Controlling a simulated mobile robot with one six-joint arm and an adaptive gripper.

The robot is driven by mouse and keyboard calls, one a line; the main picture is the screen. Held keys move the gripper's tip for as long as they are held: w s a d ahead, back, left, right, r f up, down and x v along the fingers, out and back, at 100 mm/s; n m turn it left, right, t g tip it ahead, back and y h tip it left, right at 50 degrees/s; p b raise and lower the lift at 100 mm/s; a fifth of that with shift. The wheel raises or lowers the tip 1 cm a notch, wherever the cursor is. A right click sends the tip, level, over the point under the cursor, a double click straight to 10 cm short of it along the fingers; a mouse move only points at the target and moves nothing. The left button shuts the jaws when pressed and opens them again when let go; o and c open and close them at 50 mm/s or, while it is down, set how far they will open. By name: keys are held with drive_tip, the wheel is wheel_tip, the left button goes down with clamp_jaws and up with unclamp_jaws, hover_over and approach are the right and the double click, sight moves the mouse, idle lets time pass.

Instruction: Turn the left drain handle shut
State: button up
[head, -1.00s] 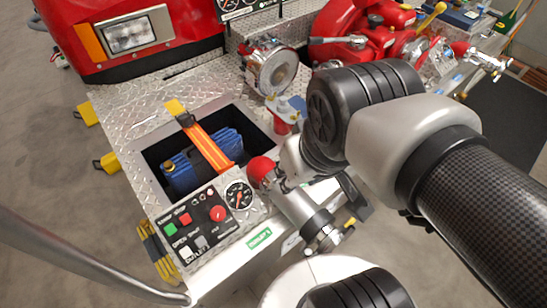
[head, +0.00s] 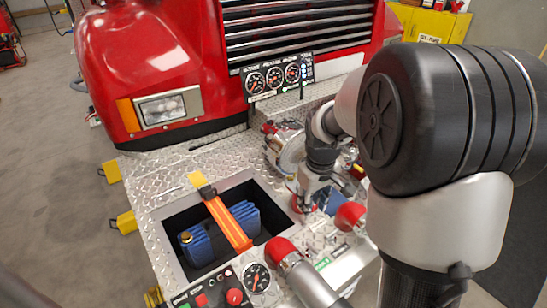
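A silver outlet with a rounded red end (head: 282,249) stands at the front of the diamond-plate bumper. A second rounded red part (head: 350,215) stands to its right, partly behind my arm. I cannot tell which small part is the left drain handle; it may be hidden by my arm. My gripper (head: 304,201) points down over the bumper, right of the open well, near a small red part that it partly covers. The fingertips are too small and covered to tell open from shut, or whether they touch anything.
A panel with a gauge (head: 256,278) lies at the front. A silver round fitting (head: 291,152) stands behind my gripper. The red truck front (head: 150,60) rises behind. My arm hides the right side.

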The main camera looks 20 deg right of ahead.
drive_tip(key=n+g+p, duration=0.1)
drive_tip(key=p, duration=0.1)
hover_over(313, 246)
wheel_tip(313, 246, down, 10)
wheel_tip(313, 246, down, 18)
drive_tip(key=b, duration=0.4)
drive_tip(key=shift+c, duration=0.5)
clamp_jaws()
